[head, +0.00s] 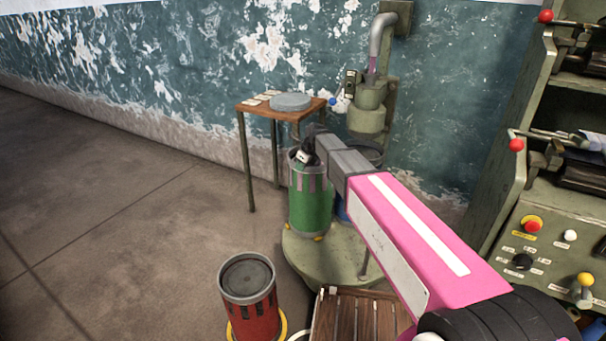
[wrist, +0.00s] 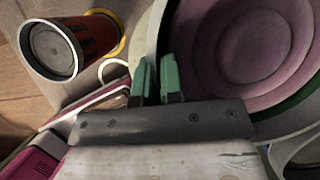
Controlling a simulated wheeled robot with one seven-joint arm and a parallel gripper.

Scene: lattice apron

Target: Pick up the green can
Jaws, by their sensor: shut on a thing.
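The green can (head: 310,208) stands upright on a round pale-green platform (head: 310,255), with small yellow pieces by its base. My gripper (head: 306,160) is at the can's top, reaching in from the right. In the wrist view my gripper's two teal fingers (wrist: 156,80) are close together, shut on the can's rim. The can's round top (wrist: 255,45) fills the upper right there, with a purplish ringed face. The fingers hide part of the rim. I see no clear gap between the can's base and the platform.
A red can (head: 252,310) stands at the front left, also in the wrist view (wrist: 85,42). A wooden slatted crate (head: 350,318) is at the front. A small table (head: 250,108) with a grey disc stands behind. A control cabinet (head: 530,215) is at right. Floor at left is clear.

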